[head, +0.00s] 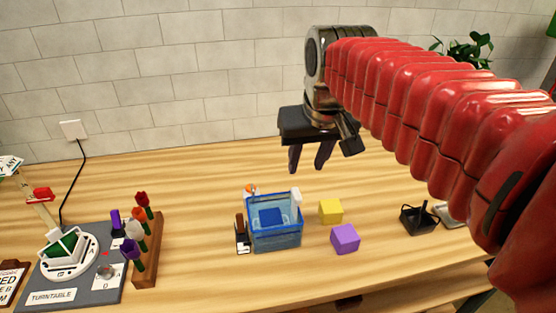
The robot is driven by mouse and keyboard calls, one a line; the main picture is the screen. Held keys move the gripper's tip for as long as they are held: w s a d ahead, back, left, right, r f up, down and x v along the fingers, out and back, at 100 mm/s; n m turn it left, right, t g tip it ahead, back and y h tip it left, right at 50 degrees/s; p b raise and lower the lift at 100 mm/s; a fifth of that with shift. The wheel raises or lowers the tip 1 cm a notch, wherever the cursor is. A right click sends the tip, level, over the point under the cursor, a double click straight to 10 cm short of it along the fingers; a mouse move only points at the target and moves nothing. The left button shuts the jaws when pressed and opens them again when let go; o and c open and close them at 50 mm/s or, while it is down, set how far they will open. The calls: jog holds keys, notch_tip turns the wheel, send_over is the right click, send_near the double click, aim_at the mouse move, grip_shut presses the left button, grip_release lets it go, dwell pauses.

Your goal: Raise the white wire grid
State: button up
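I cannot clearly make out a white wire grid. A small white piece (296,199) stands at the right side of the clear blue bin (275,238); it is too small to tell whether it belongs to the grid. A dark blue block (271,218) shows inside the bin. My gripper (309,162) hangs above the table behind the bin, fingers pointing down. Its two dark fingers are apart with nothing visible between them.
Yellow (331,211) and purple (345,239) cubes sit right of the bin. A turntable (68,256) and a wooden rack (148,249) of flowers stand at left. A black holder (418,220) is at right. The table behind the bin is mostly clear.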

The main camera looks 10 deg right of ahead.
aim_at(296, 193)
jog(key=x, duration=1.4)
jog(key=shift+r, duration=0.1)
jog(key=shift+c, duration=0.3)
grip_shut()
